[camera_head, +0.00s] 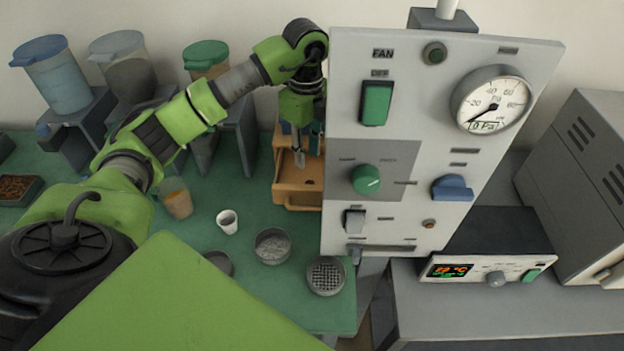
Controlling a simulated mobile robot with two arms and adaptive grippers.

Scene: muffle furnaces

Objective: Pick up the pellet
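My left arm reaches in from the left, and its gripper (300,155) points down over an orange-brown tray (290,197) beside the grey control panel. The fingers are small and partly overlap in this view, so I cannot tell whether they are open or shut. A small dark spot (309,182) shows on the tray floor below the fingertips; I cannot tell if it is the pellet. No pellet can be made out clearly. My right gripper is not in view.
The control panel (415,215) stands close to the right of the gripper. Lidded hoppers (55,75) line the back. A furnace controller (487,270) is at right.

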